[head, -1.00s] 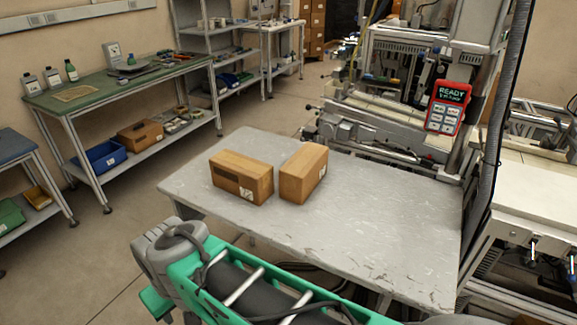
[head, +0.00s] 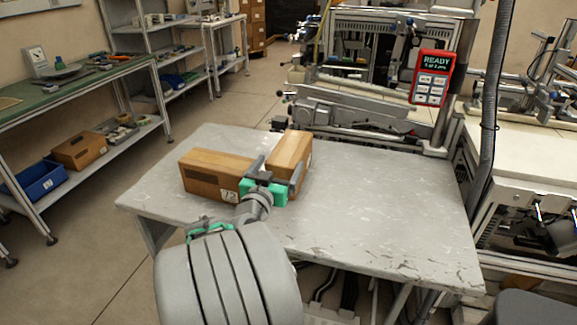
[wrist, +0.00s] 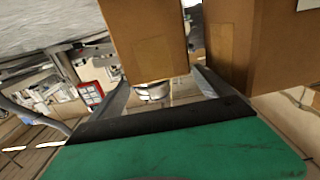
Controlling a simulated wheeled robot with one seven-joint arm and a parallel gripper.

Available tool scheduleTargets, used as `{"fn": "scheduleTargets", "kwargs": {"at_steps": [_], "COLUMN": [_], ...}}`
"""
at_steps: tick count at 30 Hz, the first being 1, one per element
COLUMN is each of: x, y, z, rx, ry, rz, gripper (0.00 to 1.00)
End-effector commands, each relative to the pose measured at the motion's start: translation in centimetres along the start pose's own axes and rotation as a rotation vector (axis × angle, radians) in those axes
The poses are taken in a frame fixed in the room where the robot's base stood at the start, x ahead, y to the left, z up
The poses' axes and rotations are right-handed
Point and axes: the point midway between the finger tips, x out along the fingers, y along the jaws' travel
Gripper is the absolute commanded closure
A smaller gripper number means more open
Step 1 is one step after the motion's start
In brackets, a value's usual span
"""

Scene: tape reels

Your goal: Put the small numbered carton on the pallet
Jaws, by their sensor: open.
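Two brown cartons stand side by side on the grey worn table. The left carton (head: 212,172) is the longer one in view and has a white label that seems to read 12. The right carton (head: 290,148) has a white label on its right side, too small to read. My gripper (head: 277,170) is open at the near end of the right carton, one finger by the gap between the cartons, the other by its right side. In the wrist view, the right carton (wrist: 145,35) is between the fingers and the left carton (wrist: 268,45) is beyond one finger. I cannot make out a pallet.
The table (head: 380,215) is bare to the right of the cartons. A machine with a red READY panel (head: 433,78) stands behind it. A green-topped bench (head: 80,90) with a blue bin (head: 38,182) on its lower shelf stands at left.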

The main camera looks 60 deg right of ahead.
Motion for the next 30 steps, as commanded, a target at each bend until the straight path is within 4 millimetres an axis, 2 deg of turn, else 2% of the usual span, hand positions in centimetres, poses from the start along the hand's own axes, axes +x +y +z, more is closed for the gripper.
{"fn": "scheduleTargets", "kwargs": {"at_steps": [1, 3, 8, 15, 23, 30], "x": [0.0, 1.1, 2.9, 7.1, 7.5, 7.5], "y": [-0.1, 0.1, 0.2, 0.1, 0.0, 0.0], "z": [1.3, 0.7, 0.7, 0.7, 0.8, 0.8], "rx": [-0.003, 0.001, 0.001, 0.000, 0.001, 0.000], "ry": [-0.002, 0.001, 0.000, -0.001, -0.001, -0.001], "rz": [-0.002, 0.002, 0.003, 0.002, -0.001, -0.001], "gripper": [0.09, 0.09, 0.09, 0.09, 0.09, 0.29]}}
